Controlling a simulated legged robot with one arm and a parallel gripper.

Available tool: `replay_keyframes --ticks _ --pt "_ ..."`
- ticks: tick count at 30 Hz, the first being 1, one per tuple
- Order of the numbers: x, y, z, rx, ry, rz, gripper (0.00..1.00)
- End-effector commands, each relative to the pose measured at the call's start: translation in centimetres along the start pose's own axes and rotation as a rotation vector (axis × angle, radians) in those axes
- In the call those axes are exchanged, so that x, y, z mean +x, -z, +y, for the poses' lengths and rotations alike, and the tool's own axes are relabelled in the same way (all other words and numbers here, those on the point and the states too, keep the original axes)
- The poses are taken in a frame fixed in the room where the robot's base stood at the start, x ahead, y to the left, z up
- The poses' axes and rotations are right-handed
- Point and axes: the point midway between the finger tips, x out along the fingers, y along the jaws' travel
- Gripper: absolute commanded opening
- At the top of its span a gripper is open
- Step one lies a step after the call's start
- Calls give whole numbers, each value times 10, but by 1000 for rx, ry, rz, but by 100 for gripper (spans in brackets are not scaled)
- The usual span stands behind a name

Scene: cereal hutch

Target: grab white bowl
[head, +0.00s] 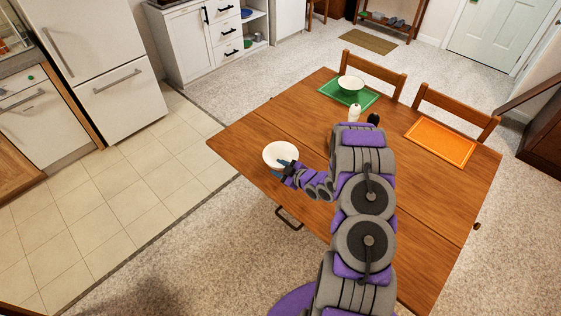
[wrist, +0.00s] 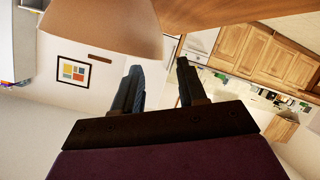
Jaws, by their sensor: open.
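A white bowl (head: 277,152) stands upright on the wooden table near its left edge. My gripper (head: 280,168) is at the bowl's lower right rim, with its fingers apart. Whether it touches the bowl is unclear. In the wrist view my gripper (wrist: 159,68) shows two parted fingers with nothing between them. The bowl's shaded side (wrist: 100,25) fills the upper left there, beyond and left of the fingers. A second white bowl (head: 351,83) sits on a green tray (head: 368,100) at the far side of the table.
The wooden table (head: 235,137) holds a white shaker (head: 354,112) and a black shaker (head: 373,118) behind my arm. An orange tray (head: 441,142) lies at the right. Two chairs (head: 374,70) stand at the far side. The table around the near bowl is clear.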

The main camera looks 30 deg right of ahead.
Motion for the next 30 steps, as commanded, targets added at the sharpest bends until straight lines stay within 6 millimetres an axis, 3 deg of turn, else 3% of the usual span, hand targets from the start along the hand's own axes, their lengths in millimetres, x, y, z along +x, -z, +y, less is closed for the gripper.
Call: replay_keyframes --ticks 7,16,23,30 --pt "11 -7 3 7 1 4 41" --pt "52 -11 -2 4 4 2 41" --pt "56 -7 -2 2 1 0 41" --pt "55 -10 2 6 0 2 21"
